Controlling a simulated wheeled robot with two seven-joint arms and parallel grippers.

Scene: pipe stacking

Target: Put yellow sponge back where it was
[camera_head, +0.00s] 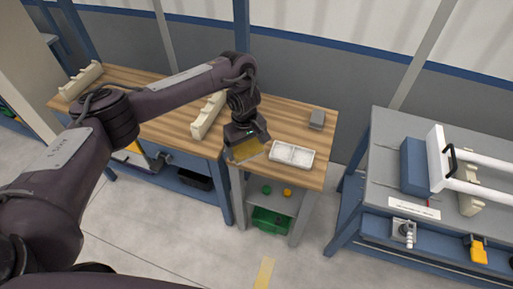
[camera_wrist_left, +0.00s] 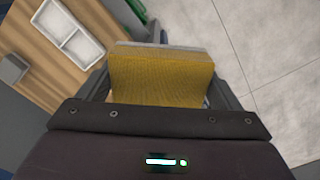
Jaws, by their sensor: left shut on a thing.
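A yellow sponge (camera_head: 247,150) with a greyish layer is held in my left gripper (camera_head: 243,146), at the front edge of the wooden workbench. In the left wrist view the sponge (camera_wrist_left: 162,78) sits between the two fingers of my left gripper (camera_wrist_left: 165,85), which press on its sides. The sponge hides what lies directly beneath it, so I cannot tell whether it touches the bench. My right gripper is in neither view.
A white two-compartment tray (camera_head: 292,154) lies right of the sponge, with a grey block (camera_head: 317,119) behind it. A cream notched rack (camera_head: 208,115) stands to the left. A green bin (camera_head: 270,221) is on the floor level below. A grey-topped bench (camera_head: 390,150) stands apart at right.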

